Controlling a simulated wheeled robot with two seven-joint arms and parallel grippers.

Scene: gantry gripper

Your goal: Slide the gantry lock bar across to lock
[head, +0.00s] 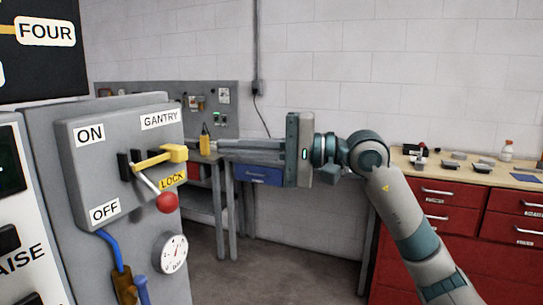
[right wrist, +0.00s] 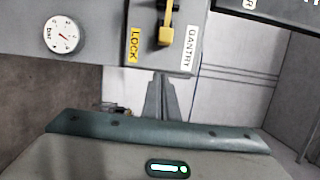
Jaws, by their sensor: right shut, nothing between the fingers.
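The grey gantry box (head: 85,178) stands at the left of the head view, with ON, OFF, GANTRY and LOCK labels. The yellow lock bar (head: 160,158) lies across its front above the LOCK label (head: 173,180). The bar also shows in the right wrist view (right wrist: 166,30), between the LOCK and GANTRY labels. A lever with a red ball (head: 167,202) hangs just below the bar. My right gripper (head: 218,146) is shut and empty, its fingers pointing left at the box. Its tips appear to be apart from the bar. My left gripper is not in view.
A dial gauge (head: 171,253) and a blue hose (head: 108,245) sit below the box. A workbench (head: 228,163) with a pegboard stands behind my fingers. Red drawers (head: 432,226) with a cluttered top stand at the right. Open floor lies between them.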

